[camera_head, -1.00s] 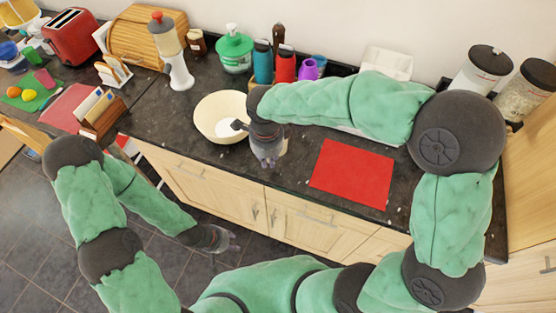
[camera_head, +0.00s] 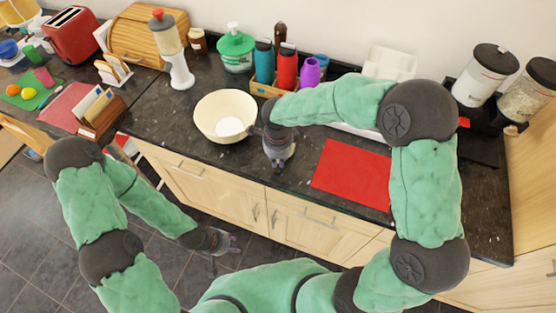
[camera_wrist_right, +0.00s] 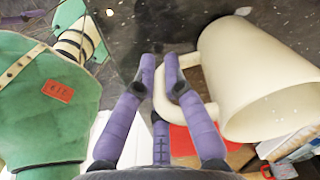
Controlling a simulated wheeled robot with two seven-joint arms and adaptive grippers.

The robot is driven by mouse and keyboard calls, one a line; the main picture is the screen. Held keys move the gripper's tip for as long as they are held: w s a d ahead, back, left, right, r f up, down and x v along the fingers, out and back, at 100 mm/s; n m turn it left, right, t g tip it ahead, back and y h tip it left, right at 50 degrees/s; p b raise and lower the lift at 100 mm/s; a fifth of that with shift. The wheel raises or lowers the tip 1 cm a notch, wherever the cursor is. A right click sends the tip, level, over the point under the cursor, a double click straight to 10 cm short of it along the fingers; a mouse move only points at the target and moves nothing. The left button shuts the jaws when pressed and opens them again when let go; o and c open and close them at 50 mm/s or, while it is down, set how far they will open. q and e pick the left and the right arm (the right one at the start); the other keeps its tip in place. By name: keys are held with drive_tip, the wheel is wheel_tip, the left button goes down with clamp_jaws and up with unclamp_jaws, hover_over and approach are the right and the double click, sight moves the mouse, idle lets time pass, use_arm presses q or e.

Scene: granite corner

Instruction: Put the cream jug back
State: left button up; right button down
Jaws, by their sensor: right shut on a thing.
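The cream jug (camera_head: 208,122) is over the dark counter in the head view, its round mouth facing up toward the camera. In the right wrist view the jug (camera_wrist_right: 240,65) is large at the right, with its handle between my purple fingers. My right gripper (camera_head: 279,163) is shut on that handle, to the right of the jug; in the wrist view the fingertips (camera_wrist_right: 160,65) close around the handle. I cannot tell whether the jug's base touches the counter. My left gripper (camera_head: 228,243) is open and empty, low over the floor in front of the cabinets.
A red mat (camera_head: 352,175) lies right of my right gripper. Behind it stand a wooden tray (camera_head: 262,90) with bottles and cups, a green dispenser (camera_head: 236,55) and a white dish (camera_head: 390,62). Canisters (camera_head: 484,76) stand at the right. Bare counter (camera_head: 170,115) lies left of the jug.

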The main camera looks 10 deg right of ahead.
drive_tip(key=shift+f, duration=0.15)
drive_tip(key=c, duration=1.3)
unclamp_jaws()
drive_tip(key=shift+r, duration=0.2)
drive_tip(key=shift+r, duration=0.3)
wheel_tip(320, 180, up, 11)
drive_tip(key=shift+s+r+p, duration=0.15)
drive_tip(key=shift+r+p, duration=0.05)
drive_tip(key=shift+p, duration=0.85)
